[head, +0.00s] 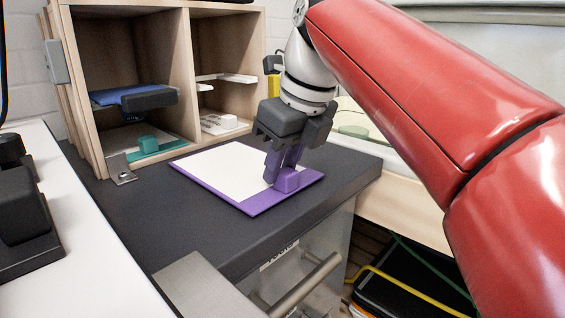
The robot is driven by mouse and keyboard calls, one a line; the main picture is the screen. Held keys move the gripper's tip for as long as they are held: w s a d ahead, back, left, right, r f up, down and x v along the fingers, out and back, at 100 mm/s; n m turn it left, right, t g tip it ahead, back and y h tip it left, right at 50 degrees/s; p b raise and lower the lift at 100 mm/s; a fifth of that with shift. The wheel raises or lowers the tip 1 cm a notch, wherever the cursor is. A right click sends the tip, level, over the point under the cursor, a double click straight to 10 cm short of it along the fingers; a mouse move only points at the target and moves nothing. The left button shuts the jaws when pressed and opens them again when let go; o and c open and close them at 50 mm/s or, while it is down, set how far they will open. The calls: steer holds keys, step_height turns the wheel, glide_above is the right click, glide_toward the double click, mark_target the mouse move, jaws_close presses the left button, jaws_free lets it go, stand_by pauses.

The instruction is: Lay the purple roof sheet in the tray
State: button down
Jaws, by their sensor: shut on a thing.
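The purple roof sheet (222,172) is a flat sheet with a white top face, a purple border and a purple block-shaped grip near its right corner. It lies level at the dark counter top; I cannot tell whether it touches it or is just above. My gripper (285,174) points down over that right corner and is shut on the purple grip, partly hiding it. I cannot pick out a tray for certain in this view.
A wooden cabinet (188,75) stands behind, with a blue sheet (110,95) and a teal sheet (158,151) in its left compartments. A metal bracket (121,170) sits at its front corner. The dark counter (150,225) is clear in front. A bar handle (310,285) juts out below.

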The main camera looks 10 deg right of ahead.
steer(key=shift+f, duration=0.1)
steer(key=c, duration=1.1)
jaws_free()
steer(key=shift+c, duration=0.2)
